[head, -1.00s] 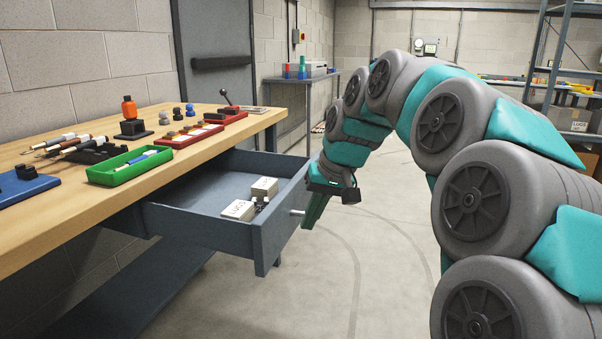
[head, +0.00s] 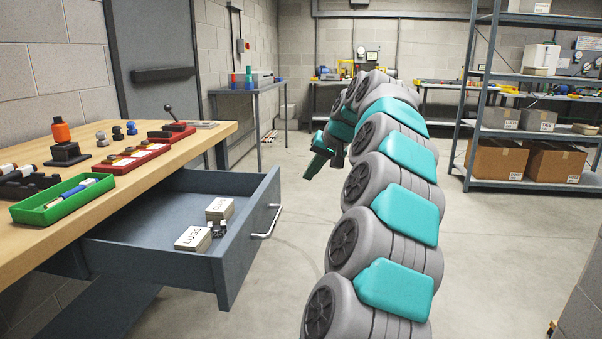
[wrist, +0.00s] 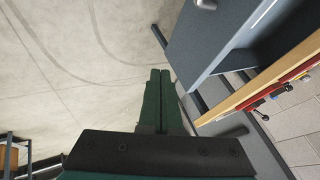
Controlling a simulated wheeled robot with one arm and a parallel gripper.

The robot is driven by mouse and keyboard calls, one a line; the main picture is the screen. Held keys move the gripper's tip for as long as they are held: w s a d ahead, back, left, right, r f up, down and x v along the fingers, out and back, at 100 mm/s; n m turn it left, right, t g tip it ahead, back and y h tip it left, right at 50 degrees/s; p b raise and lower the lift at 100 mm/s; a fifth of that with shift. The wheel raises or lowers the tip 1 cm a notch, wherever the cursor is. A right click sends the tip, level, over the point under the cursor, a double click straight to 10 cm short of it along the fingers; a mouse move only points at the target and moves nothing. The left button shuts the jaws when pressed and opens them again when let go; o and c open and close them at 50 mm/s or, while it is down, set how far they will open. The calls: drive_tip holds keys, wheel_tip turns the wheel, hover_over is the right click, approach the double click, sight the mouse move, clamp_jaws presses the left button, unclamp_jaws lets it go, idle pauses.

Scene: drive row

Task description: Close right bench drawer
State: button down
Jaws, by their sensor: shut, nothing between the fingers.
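The grey-blue bench drawer (head: 215,280) stands pulled out from under the wooden bench top (head: 110,215) at the left of the head view. Its metal handle (head: 267,222) is on the front panel, facing right. Small labelled boxes (head: 194,239) and a few dark parts lie inside it. My gripper (head: 316,166) is shut and empty, in the air to the right of and beyond the drawer front, apart from the handle. In the wrist view, the green fingers (wrist: 160,85) are together over the floor, with the drawer front (wrist: 205,45) to their right.
The bench top holds a green tray (head: 62,199), a red tray (head: 128,157) and several small tools. A shelf rack (head: 475,110) with cardboard boxes (head: 497,158) stands at the right. A side table (head: 250,90) is behind. Bare floor lies around my arm.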

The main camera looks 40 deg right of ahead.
sight(277, 197)
drive_tip(key=shift+w+a+f+p, duration=0.2)
drive_tip(key=shift+w+a+f, duration=0.3)
drive_tip(key=shift+w+f, duration=0.65)
drive_tip(key=shift+w+a+f+p, duration=0.15)
drive_tip(key=shift+w+a+f, duration=0.3)
drive_tip(key=shift+w+f, duration=0.7)
drive_tip(key=shift+w+a+f+p, duration=0.2)
drive_tip(key=shift+w+a+f, duration=0.45)
drive_tip(key=shift+w, duration=0.9)
drive_tip(key=shift+f, duration=0.15)
